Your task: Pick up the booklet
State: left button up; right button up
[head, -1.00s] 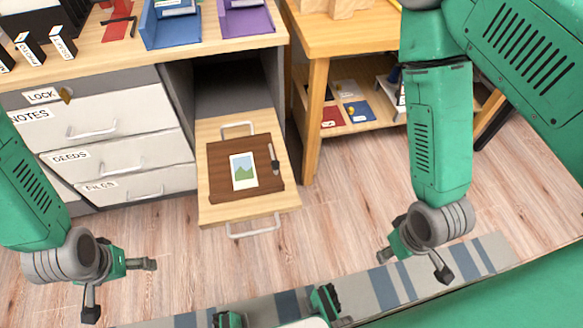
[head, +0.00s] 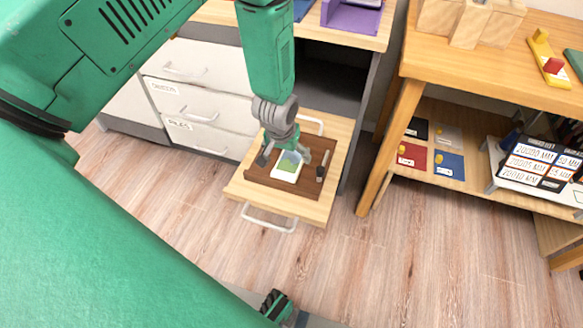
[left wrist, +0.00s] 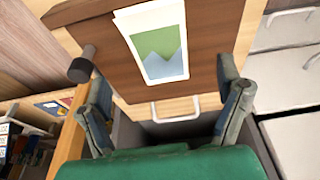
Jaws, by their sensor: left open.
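In the left wrist view the booklet (left wrist: 158,45) shows ahead between the spread fingers (left wrist: 165,92), with nothing gripped. A dark peg-like piece with a grey part (left wrist: 80,66) sits near the board's edge. Whether the fingers touch the board is unclear.
White labelled drawers (head: 205,120) stand shut to the left. A wooden table (head: 470,55) on the right has a lower shelf with coloured cards (head: 449,164) and labelled boxes (head: 540,160). The wood floor (head: 340,250) in front is clear.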

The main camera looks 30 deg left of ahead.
aim_at(289, 163)
pick_arm(q)
jog(key=shift+w+d+f, duration=0.25)
jog(key=shift+d+f, duration=0.3)
jog(key=shift+f, duration=0.15)
jog(key=shift+a+f+b, duration=0.1)
jog(key=shift+f+b, duration=0.3)
jog(key=shift+b, duration=0.1)
jog(key=f, duration=0.1)
jog(key=a+f+b, duration=0.1)
jog(key=f, duration=0.1)
jog(key=w+f+b, duration=0.1)
jog(key=shift+w+a+f, duration=0.1)
jog(key=shift+a+f, duration=0.15)
jog(key=shift+a, duration=0.1)
jog(key=shift+d+r, duration=0.3)
jog(key=shift+d, duration=0.05)
jog(key=c, duration=0.4)
jog(key=shift+d, duration=0.1)
jog(key=c, duration=0.9)
jog(key=shift+a, duration=0.2)
pick_arm(e)
jog(key=f, duration=0.3)
jog(key=shift+d+f, duration=0.35)
jog(key=shift+f, duration=0.05)
